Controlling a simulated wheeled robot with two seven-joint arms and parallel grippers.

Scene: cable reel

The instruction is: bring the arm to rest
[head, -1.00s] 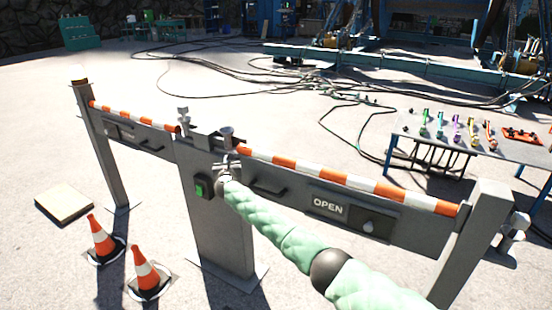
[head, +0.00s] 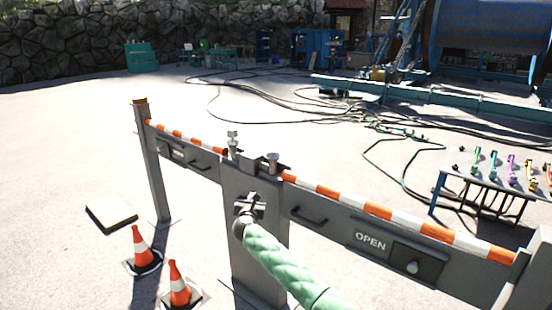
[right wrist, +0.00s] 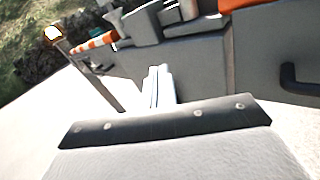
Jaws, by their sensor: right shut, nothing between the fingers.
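My right arm in pale green sleeve comes in from the bottom of the head view. My right gripper (head: 252,208) is shut and empty, in front of the grey centre post (head: 262,262) of the barrier. In the right wrist view the shut fingers (right wrist: 158,84) point toward the grey barrier, and no contact is visible. The gripper hides part of the post's face. My left gripper is not in view.
Striped barrier arms (head: 395,218) extend to both sides of the post; the right panel reads OPEN. Two traffic cones (head: 142,248) and a flat slab (head: 111,212) lie at left. A table (head: 490,183) with coloured tools stands at right. Cables (head: 330,107) cross the ground behind.

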